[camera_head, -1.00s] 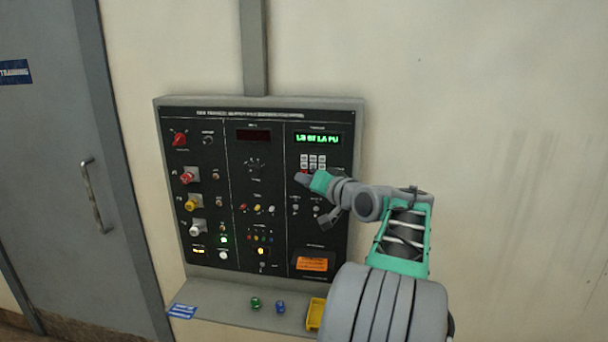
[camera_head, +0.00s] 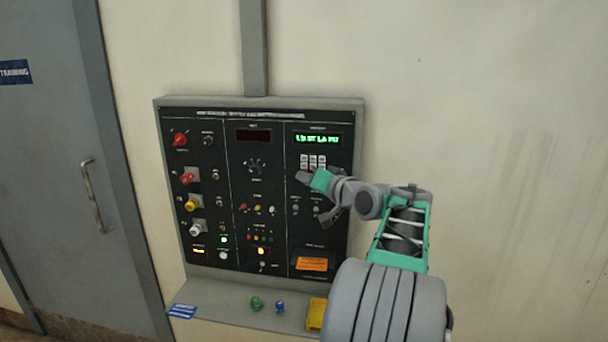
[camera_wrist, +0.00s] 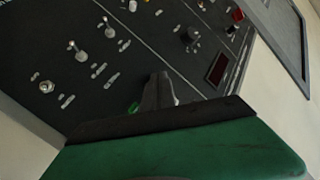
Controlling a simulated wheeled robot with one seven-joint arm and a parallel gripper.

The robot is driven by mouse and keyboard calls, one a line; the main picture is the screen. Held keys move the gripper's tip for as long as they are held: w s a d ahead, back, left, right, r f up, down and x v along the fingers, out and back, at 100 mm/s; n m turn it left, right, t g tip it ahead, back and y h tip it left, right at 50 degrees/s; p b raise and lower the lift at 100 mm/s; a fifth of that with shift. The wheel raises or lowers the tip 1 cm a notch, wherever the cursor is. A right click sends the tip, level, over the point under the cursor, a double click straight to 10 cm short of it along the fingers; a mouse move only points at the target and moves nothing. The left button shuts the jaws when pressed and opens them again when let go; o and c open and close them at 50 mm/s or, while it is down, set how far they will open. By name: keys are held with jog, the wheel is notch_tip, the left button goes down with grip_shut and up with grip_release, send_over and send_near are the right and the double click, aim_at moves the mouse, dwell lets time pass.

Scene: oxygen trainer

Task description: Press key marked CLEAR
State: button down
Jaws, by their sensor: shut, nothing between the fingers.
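The keypad (camera_head: 313,160) is a small block of pale keys under the lit green display (camera_head: 318,139), at the upper right of the black panel. The key labels are too small to read, so I cannot tell which is CLEAR. My gripper (camera_head: 303,177) is shut and empty, its tip at the lower left edge of the keypad, covering the lower part. I cannot tell whether it touches a key. In the wrist view my gripper (camera_wrist: 158,92) points at the panel and the keypad is hidden.
The panel (camera_head: 245,180) has red, yellow and white knobs at left and toggle switches (camera_wrist: 108,32) near my gripper. A ledge (camera_head: 225,295) below carries a green knob (camera_head: 256,303), a blue knob (camera_head: 280,307) and a yellow tray (camera_head: 316,313). A grey door (camera_head: 50,150) stands left.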

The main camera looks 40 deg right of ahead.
jog(key=shift+w+d, duration=0.2)
jog(key=shift+d, duration=0.05)
dwell(0.4)
jog(key=shift+s+a, duration=0.1)
jog(key=shift+s+a+b, duration=0.35)
jog(key=shift+a+b, duration=0.1)
jog(key=s+a+b, duration=0.1)
jog(key=a, duration=0.1)
jog(key=s+a+b, duration=0.2)
dwell(0.6)
dwell(0.5)
